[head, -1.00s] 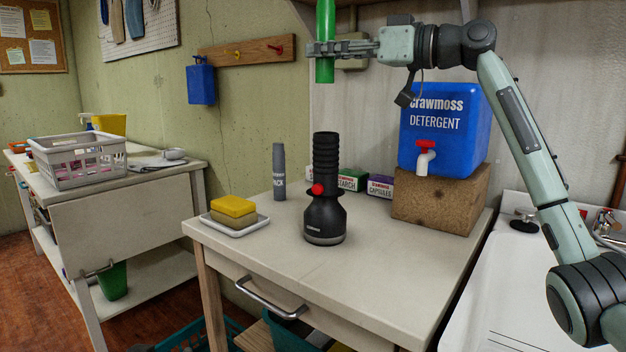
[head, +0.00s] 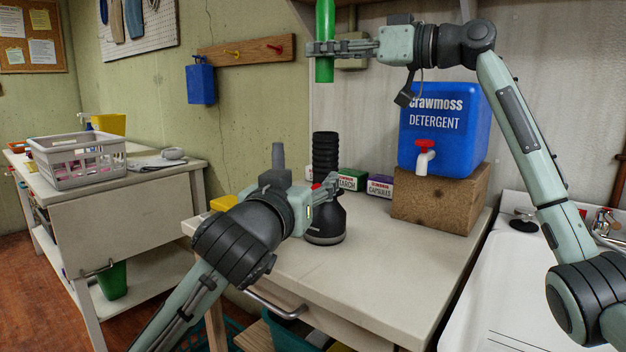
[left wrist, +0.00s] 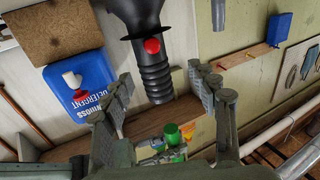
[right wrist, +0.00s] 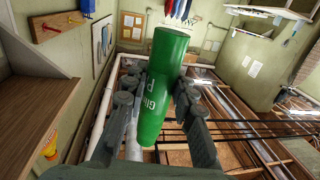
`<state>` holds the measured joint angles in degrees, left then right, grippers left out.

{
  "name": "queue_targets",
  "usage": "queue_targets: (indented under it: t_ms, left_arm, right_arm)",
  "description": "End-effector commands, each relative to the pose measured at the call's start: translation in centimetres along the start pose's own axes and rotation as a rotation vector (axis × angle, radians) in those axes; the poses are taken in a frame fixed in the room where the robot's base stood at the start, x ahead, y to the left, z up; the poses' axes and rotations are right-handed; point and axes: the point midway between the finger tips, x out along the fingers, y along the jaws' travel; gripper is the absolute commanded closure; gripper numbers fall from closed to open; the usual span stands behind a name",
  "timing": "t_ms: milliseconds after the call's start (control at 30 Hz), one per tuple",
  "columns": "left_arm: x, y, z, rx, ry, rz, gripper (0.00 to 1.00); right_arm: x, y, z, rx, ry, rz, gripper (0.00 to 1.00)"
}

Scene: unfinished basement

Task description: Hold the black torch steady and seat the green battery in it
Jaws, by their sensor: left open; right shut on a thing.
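The black torch (head: 325,150) stands upright on the worktable, its ribbed barrel pointing up. In the left wrist view the torch (left wrist: 155,78) appears inverted, with its red button towards me. My left gripper (head: 328,188) is open beside the torch at button height, hiding part of its body. In its wrist view the spread fingers of this gripper (left wrist: 163,85) lie on either side of the barrel, with gaps visible. My right gripper (head: 327,48) is shut on the green battery (head: 325,70), held upright well above the torch. The battery (right wrist: 165,85) shows white lettering in the right wrist view.
A blue detergent container (head: 440,130) stands on a brown block (head: 440,200) at the back right. Small boxes (head: 380,186) sit behind the torch. A grey bottle (head: 278,155) and yellow sponge (head: 222,203) are partly behind my left arm. The table's front right is clear.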

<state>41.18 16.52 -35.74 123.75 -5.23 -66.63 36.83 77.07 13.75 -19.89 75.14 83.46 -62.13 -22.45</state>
Motion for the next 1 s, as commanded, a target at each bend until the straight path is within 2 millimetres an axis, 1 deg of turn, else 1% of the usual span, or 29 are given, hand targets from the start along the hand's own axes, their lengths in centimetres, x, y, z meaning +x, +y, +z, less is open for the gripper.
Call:
queue_targets:
  t_ms: [33,100,167,267,500,700,833,1000]
  left_arm:
    - [0.0,0.6,-0.2,0.007,0.002,0.008,0.41]
    - [0.2,1.1,-0.3,0.013,0.0,0.014,0.41]
    - [0.7,1.1,-0.2,0.014,-0.001,0.014,0.41]
    - [1.9,1.2,-0.3,0.013,-0.001,0.014,0.41]
    - [6.6,1.2,-0.3,0.013,-0.001,0.014,0.41]
    - [9.8,1.3,-0.3,0.013,-0.001,0.015,0.41]
    - [11.2,1.3,-0.3,0.012,0.0,0.015,0.41]
    - [11.8,1.3,-0.2,0.012,0.0,0.015,0.41]
  right_arm:
    - [0.0,0.0,-0.1,0.0,0.001,0.0,1.0]
    - [0.0,0.0,-0.1,0.0,0.001,0.0,1.0]
    - [0.0,0.0,-0.1,0.0,0.001,0.0,1.0]
    - [0.0,0.0,-0.1,0.0,0.001,0.0,1.0]
    - [0.0,0.0,-0.1,-0.001,0.001,0.0,1.0]
    - [0.0,0.0,-0.1,0.0,0.001,0.0,1.0]
    - [0.0,0.0,-0.1,-0.001,0.001,0.0,1.0]
    - [0.0,0.0,-0.1,-0.001,0.001,0.0,1.0]
